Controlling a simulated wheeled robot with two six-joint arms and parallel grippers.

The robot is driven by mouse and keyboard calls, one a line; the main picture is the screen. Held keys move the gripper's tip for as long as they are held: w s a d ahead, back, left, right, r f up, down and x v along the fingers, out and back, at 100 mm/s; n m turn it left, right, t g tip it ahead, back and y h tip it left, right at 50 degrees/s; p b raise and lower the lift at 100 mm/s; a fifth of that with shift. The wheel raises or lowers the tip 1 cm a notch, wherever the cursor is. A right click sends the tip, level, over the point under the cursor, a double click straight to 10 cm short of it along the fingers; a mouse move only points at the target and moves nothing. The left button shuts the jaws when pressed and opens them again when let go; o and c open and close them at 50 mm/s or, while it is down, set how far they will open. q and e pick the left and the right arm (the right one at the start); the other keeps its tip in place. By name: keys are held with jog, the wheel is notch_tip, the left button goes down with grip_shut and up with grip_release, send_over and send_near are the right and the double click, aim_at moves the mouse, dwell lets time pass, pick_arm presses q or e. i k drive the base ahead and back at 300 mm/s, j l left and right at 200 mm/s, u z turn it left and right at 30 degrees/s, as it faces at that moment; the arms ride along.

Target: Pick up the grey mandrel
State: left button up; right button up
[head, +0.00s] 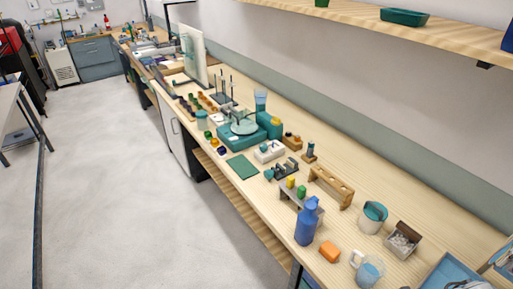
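I cannot pick out a grey mandrel for certain at this size. Several thin dark upright rods stand in a rack (226,97) on the long wooden bench (375,185), behind a teal machine (241,131) with a round top. Whether one of them is the grey mandrel is too small to tell. Neither of my grippers shows in the head view.
A green mat (242,167) lies at the front edge. The grey floor (130,180) left is open.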

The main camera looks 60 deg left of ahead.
aim_at(310, 151)
jog(key=u, duration=1.75)
jog(key=j+z, duration=0.15)
jog(key=z, duration=0.35)
jog(key=i+j+z, duration=0.1)
jog(key=z, duration=0.4)
jog(key=j+z, duration=0.25)
jog(key=z, duration=0.2)
jog(key=j+z, duration=0.15)
jog(key=z, duration=0.35)
jog(key=k+j+z, duration=0.4)
jog(key=j, duration=0.35)
jog(key=k+j+z, duration=0.35)
jog(key=j, duration=0.3)
jog(key=k+j+z, duration=0.4)
jog(key=k+j, duration=1.05)
jog(key=j, duration=0.1)
